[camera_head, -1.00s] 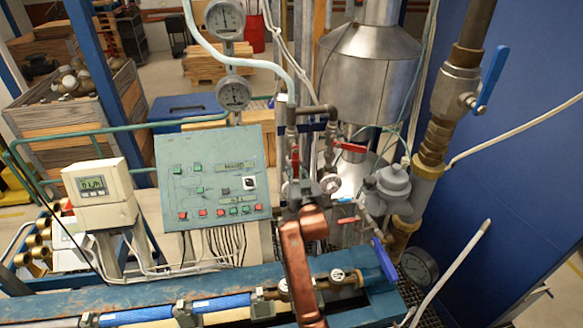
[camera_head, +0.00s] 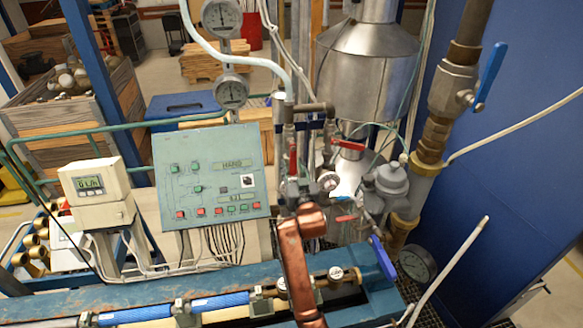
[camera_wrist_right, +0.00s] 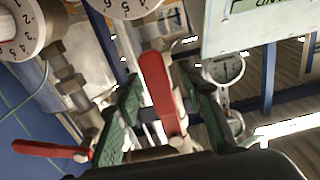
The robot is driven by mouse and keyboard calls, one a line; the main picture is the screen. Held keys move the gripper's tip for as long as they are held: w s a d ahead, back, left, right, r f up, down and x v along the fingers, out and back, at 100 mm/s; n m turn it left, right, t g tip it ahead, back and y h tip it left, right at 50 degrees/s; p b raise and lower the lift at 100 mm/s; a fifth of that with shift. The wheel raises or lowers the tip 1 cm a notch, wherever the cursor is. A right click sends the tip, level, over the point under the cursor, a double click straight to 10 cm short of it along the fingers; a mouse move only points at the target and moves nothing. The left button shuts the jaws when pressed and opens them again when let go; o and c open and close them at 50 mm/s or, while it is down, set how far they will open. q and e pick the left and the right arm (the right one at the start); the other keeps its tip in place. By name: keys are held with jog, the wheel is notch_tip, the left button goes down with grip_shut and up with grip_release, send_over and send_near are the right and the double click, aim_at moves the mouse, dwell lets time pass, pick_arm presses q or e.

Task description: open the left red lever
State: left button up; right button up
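The left red lever (camera_head: 292,158) hangs upright on a pipe valve right of the green control panel. In the right wrist view the red lever (camera_wrist_right: 158,80) stands between the two green fingers of my right gripper (camera_wrist_right: 160,82). The fingers are open, one on each side of it, with gaps visible. In the head view my right gripper (camera_head: 297,190) is small and partly hidden behind my copper-coloured arm, just below the lever. Another red lever (camera_head: 348,144) lies nearly level to the right. My left gripper is not in view.
The control panel (camera_head: 211,176) stands close on the left. A lower red-handled valve (camera_head: 346,218), a grey meter (camera_head: 391,182) and pipes crowd the right. Dial gauges (camera_head: 232,93) hang above. The blue bench (camera_head: 60,304) runs along the front.

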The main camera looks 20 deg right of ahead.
jog(key=v, duration=0.7)
jog(key=shift+s, duration=0.25)
